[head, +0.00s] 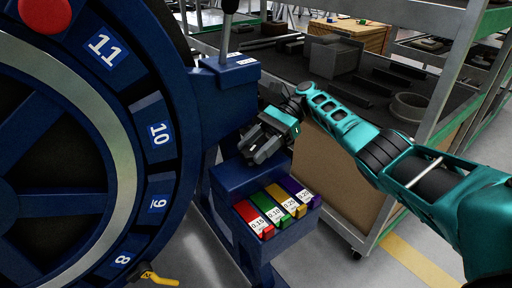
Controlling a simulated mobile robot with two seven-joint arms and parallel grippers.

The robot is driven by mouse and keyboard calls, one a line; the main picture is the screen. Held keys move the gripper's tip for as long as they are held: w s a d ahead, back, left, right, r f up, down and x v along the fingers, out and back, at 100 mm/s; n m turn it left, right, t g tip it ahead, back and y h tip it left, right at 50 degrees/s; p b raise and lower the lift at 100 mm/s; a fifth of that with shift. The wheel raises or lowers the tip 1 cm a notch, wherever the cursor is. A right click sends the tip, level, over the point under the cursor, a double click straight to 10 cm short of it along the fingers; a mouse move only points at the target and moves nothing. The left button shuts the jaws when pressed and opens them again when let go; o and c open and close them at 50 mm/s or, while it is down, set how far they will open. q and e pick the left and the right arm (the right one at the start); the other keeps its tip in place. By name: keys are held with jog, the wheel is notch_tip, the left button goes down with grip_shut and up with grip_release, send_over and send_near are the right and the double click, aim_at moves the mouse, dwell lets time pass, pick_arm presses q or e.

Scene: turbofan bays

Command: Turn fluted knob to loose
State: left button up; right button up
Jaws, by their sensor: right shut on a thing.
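My right gripper (256,146) reaches in from the right on its teal arm. Its dark fingers are shut against the right side of the blue stand, below the upper housing (226,88). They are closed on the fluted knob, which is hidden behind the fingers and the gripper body. How far the knob is turned cannot be seen. My left gripper is not in view.
A large blue ring (125,150) with numbered blocks fills the left. Below the gripper a blue bin (250,243) holds coloured labelled strips (262,222). A lever (226,40) rises from the housing. A yellow handle (158,277) sits low left. A shelved cart (345,185) stands behind.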

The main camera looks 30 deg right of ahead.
jog(key=o, duration=1)
jog(key=shift+a, duration=0.1)
jog(key=shift+o, duration=0.2)
